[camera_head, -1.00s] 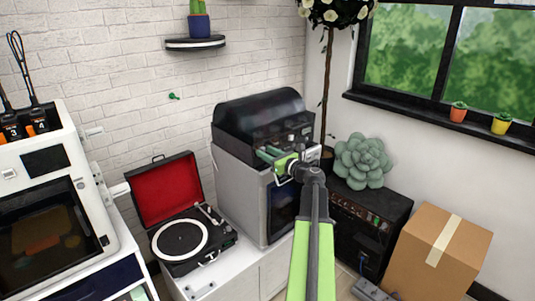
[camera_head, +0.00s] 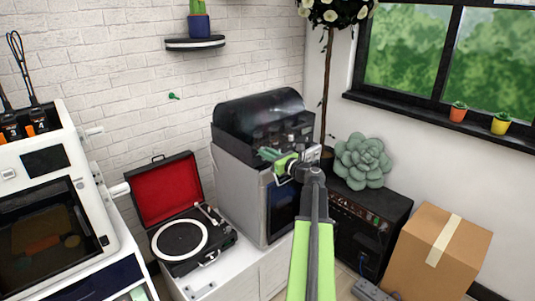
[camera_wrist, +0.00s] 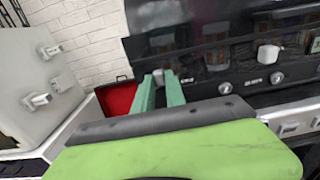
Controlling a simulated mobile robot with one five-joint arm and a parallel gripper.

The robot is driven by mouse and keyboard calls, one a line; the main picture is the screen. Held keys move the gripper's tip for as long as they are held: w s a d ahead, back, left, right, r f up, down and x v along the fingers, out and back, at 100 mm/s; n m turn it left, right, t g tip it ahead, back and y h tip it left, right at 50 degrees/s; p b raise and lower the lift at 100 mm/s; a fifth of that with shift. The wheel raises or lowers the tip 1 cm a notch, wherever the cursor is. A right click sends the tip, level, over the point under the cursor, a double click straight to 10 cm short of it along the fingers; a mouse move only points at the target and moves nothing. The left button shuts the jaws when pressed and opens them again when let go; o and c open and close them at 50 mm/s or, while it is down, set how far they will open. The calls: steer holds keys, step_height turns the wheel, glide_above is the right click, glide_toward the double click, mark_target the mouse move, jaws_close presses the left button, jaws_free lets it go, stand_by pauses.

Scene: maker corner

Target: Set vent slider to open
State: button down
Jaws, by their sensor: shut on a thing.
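The machine with a dark domed cover (camera_head: 262,112) stands on a white cabinet, and its dark front panel (camera_wrist: 225,65) fills the upper right of the wrist view. My gripper (camera_head: 267,153) is at this panel, and its green fingers (camera_wrist: 160,86) are close together at the panel's left part. A small pale piece (camera_wrist: 158,76) shows between the fingertips, which are shut on it. It appears to be the vent slider's knob, mostly hidden by the fingers. Small labels on the panel are too blurred to read.
A white knob (camera_wrist: 268,54) and small round knobs sit on the panel to the right of my fingers. An open record player (camera_head: 182,236) stands left of the machine. A black amplifier (camera_head: 368,222) and cardboard box (camera_head: 437,252) are to the right.

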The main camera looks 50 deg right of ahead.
steer(key=shift+d, duration=0.1)
stand_by(0.6)
steer(key=shift+s+d, duration=0.15)
steer(key=shift+d, duration=1.45)
steer(key=c, duration=1.4)
jaws_free()
steer(key=shift+d, duration=0.1)
steer(key=shift+o, duration=0.2)
steer(key=shift+s, duration=0.1)
steer(key=s+a, duration=0.1)
steer(key=s, duration=1.6)
steer(key=shift+a, duration=0.2)
steer(key=shift+s, duration=0.1)
